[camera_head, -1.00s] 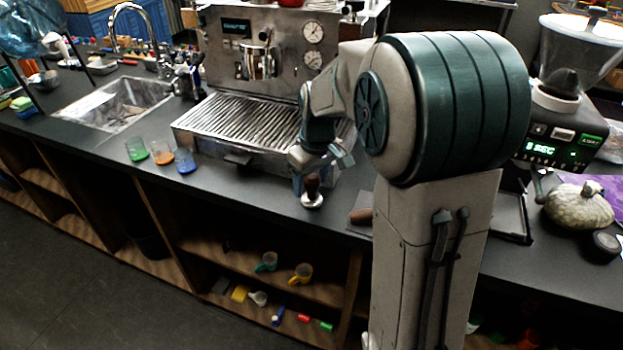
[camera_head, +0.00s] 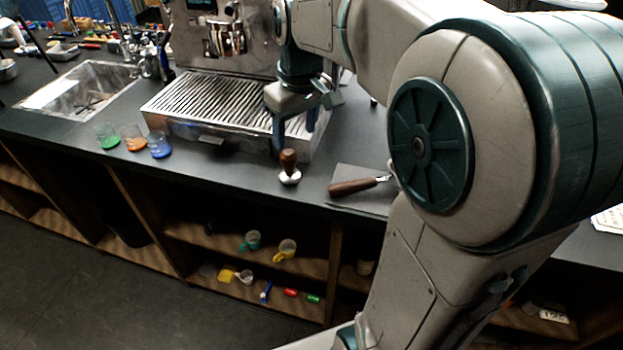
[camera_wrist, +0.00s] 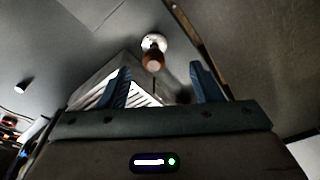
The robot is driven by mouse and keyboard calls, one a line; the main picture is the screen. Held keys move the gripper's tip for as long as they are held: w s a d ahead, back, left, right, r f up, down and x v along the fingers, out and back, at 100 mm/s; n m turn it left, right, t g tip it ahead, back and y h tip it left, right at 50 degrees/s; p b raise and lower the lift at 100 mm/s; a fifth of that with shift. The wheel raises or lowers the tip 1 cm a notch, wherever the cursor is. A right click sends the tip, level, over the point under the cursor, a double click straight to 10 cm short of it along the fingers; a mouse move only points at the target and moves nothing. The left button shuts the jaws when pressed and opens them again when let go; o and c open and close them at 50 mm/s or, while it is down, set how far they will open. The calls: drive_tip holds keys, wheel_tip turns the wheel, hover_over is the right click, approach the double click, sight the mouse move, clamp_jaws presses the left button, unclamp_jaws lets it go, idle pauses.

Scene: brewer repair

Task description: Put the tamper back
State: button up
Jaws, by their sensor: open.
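The tamper (camera_head: 289,168), with a dark wooden handle and a round metal base, stands upright on the dark counter near its front edge. It also shows in the wrist view (camera_wrist: 153,52), beyond the fingertips. My gripper (camera_head: 294,132) is open, its two blue fingers pointing down above and behind the tamper, apart from it. In the wrist view my gripper (camera_wrist: 163,75) has nothing between its fingers.
The espresso machine's drip tray (camera_head: 205,102) lies left of my gripper. A wooden-handled tool (camera_head: 352,187) lies on a grey mat (camera_head: 362,203) to the right. Glasses with green, orange (camera_head: 134,140) and blue contents stand left. Open shelves with cups are below.

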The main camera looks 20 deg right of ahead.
drive_tip(key=s+f+m+t, duration=0.1)
drive_tip(key=s+f+m, duration=0.3)
drive_tip(key=s, duration=1.1)
wheel_tip(320, 180, down, 3)
drive_tip(key=shift+s+a+f+h, duration=0.15)
drive_tip(key=shift+s+a+h, duration=0.1)
drive_tip(key=shift+h, duration=0.05)
